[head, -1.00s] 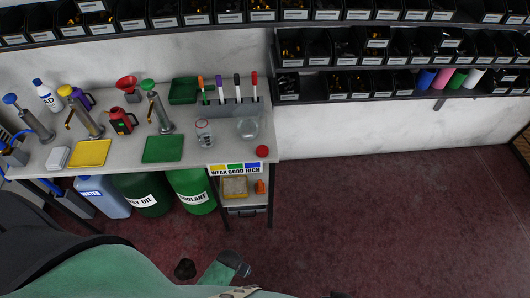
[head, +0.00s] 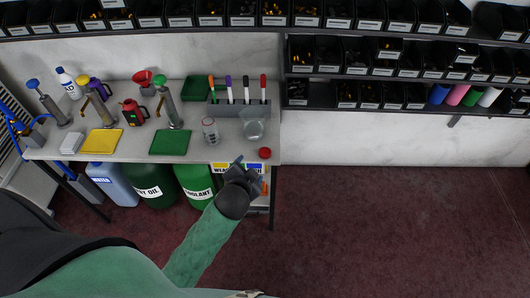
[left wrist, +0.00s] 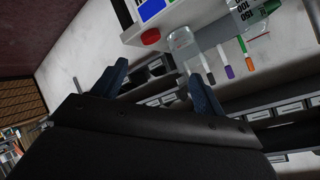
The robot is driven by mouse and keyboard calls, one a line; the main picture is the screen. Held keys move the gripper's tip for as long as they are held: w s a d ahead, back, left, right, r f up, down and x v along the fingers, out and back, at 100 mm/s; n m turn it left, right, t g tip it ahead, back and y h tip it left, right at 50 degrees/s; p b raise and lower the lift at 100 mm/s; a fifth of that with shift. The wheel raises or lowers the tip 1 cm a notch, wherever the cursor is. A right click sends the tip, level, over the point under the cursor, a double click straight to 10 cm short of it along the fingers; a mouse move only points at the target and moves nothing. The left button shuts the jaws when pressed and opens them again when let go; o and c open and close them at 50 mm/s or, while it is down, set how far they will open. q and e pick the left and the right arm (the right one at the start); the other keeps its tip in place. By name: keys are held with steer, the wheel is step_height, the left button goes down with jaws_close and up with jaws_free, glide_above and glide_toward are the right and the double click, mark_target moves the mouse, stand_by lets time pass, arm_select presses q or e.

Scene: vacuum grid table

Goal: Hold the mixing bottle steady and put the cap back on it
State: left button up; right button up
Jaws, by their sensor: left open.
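The mixing bottle (head: 210,131), clear with printed marks, stands upright on the grey bench; its marked side also shows at the top of the left wrist view (left wrist: 252,16). The red cap (head: 264,153) lies apart from it near the bench's front right corner, and it shows in the left wrist view (left wrist: 150,37). My left gripper (head: 246,166) is in front of the bench's front edge, just left of and nearer than the cap. Its two fingers (left wrist: 158,70) are spread with nothing between them. My right gripper is not in view.
A clear glass container (head: 253,128) stands between bottle and cap. Behind is a grey holder (head: 240,109) with upright markers. A green mat (head: 170,142) and pump dispensers (head: 170,110) are to the left. Shelves of black bins hang above. The floor at right is clear.

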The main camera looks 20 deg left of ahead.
arm_select(q)
steer(key=w+d+r+m+t+h, duration=0.35)
steer(key=w+d+r+m, duration=0.2)
steer(key=r, duration=0.25)
steer(key=w+d+r+m+t+h, duration=0.3)
steer(key=w+d+r+m+t, duration=0.15)
steer(key=r+m, duration=0.35)
steer(key=s+d+r+m+g+h, duration=0.2)
steer(key=d+m+g+h, duration=1.05)
steer(key=m, duration=1.05)
steer(key=m+g+y, duration=0.7)
steer(key=m+y, duration=0.9)
steer(key=y, duration=0.1)
glide_above(266, 150)
step_height(266, 150, down, 19)
steer(key=shift+s+d+f, duration=0.1)
steer(key=shift+y, duration=0.3)
steer(key=shift+f, duration=0.25)
steer(key=shift+f+p, duration=0.35)
steer(key=shift+p, duration=0.1)
steer(key=shift+f, duration=0.65)
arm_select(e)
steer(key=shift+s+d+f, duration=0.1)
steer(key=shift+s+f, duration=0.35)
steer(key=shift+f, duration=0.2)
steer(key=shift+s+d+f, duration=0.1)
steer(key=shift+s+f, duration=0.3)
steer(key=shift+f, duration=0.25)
